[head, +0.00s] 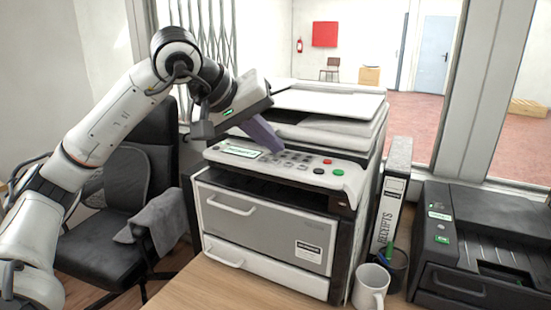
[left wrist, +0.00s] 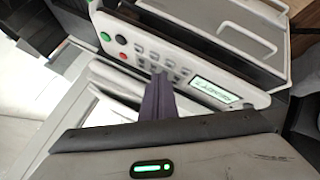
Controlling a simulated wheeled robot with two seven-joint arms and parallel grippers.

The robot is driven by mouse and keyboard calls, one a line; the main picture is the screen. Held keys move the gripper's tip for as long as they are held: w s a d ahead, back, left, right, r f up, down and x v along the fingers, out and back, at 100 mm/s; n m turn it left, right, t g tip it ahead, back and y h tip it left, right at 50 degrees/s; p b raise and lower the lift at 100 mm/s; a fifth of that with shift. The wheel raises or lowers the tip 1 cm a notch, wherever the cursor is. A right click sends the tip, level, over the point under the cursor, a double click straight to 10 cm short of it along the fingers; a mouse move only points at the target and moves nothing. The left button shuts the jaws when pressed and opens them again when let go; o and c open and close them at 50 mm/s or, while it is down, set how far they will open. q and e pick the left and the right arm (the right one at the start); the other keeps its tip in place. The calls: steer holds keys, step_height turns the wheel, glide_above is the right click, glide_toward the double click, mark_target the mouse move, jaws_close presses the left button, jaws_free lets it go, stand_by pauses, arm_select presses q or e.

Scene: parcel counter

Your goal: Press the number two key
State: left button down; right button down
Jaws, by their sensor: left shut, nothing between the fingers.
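The copier (head: 265,225) stands on the counter, with a control panel along its front top edge. The panel carries rows of small grey keys (head: 297,158), a lit green display (head: 240,151) and red, green and black buttons at the right. My left gripper (head: 274,148) is shut and empty, its purple fingers pointing down at the left part of the keys. In the left wrist view the fingertips (left wrist: 160,78) overlap the edge of the key rows (left wrist: 160,60), beside the display (left wrist: 216,92). I cannot read the key labels or tell whether the tips touch a key.
A receipts binder (head: 389,215), a white mug (head: 370,287), a pen cup (head: 396,262) and a black printer (head: 480,245) stand right of the copier. A black office chair (head: 125,210) with a grey cloth stands at the left.

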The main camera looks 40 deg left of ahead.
arm_select(q)
step_height(320, 180, up, 4)
steer(key=p, duration=0.4)
steer(key=shift+r, duration=0.1)
steer(key=shift+r+p, duration=0.5)
steer(key=shift+r, duration=0.4)
